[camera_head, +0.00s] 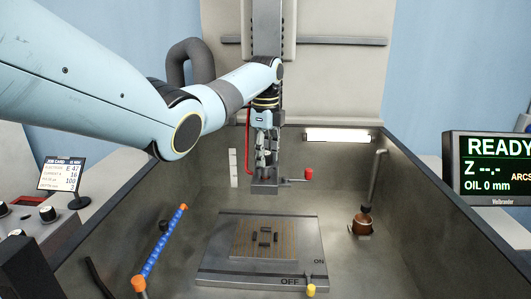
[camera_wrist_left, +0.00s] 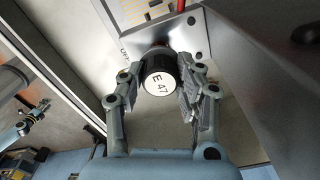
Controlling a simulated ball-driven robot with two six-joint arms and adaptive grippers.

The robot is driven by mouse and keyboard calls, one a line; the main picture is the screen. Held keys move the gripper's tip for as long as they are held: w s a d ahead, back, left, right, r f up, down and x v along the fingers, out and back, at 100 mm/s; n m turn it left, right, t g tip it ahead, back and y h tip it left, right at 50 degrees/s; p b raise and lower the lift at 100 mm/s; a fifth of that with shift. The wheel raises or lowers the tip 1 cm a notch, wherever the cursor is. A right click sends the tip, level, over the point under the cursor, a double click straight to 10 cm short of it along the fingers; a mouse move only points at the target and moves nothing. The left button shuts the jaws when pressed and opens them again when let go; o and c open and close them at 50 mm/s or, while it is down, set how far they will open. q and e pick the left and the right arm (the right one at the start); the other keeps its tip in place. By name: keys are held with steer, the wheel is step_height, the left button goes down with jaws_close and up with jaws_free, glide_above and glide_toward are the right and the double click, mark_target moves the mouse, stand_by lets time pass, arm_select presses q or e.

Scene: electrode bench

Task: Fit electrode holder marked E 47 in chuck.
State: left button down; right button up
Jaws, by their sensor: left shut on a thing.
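My left gripper (camera_head: 267,158) is in the middle of the head view, directly at the chuck (camera_head: 264,186), a grey block with a red-knobbed lever (camera_head: 309,174) on its right. In the left wrist view the gripper (camera_wrist_left: 160,92) is shut on the electrode holder marked E 47 (camera_wrist_left: 161,84), a dark cylinder whose white round end faces the camera. The holder's far end is against or just in front of the chuck's grey face (camera_wrist_left: 190,38); I cannot tell whether it is seated. The fingers hide the holder in the head view.
A blue hose (camera_head: 165,242) stands left, a copper-coloured part (camera_head: 363,224) right. The job card (camera_head: 62,174) reads E 47; the screen (camera_head: 488,168) reads READY.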

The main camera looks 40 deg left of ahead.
arm_select(q)
steer(key=shift+f, duration=0.95)
steer(key=shift+f+b, duration=0.2)
steer(key=shift+b, duration=0.1)
steer(key=shift+f, duration=0.6)
steer(key=shift+c, duration=1.2)
jaws_free()
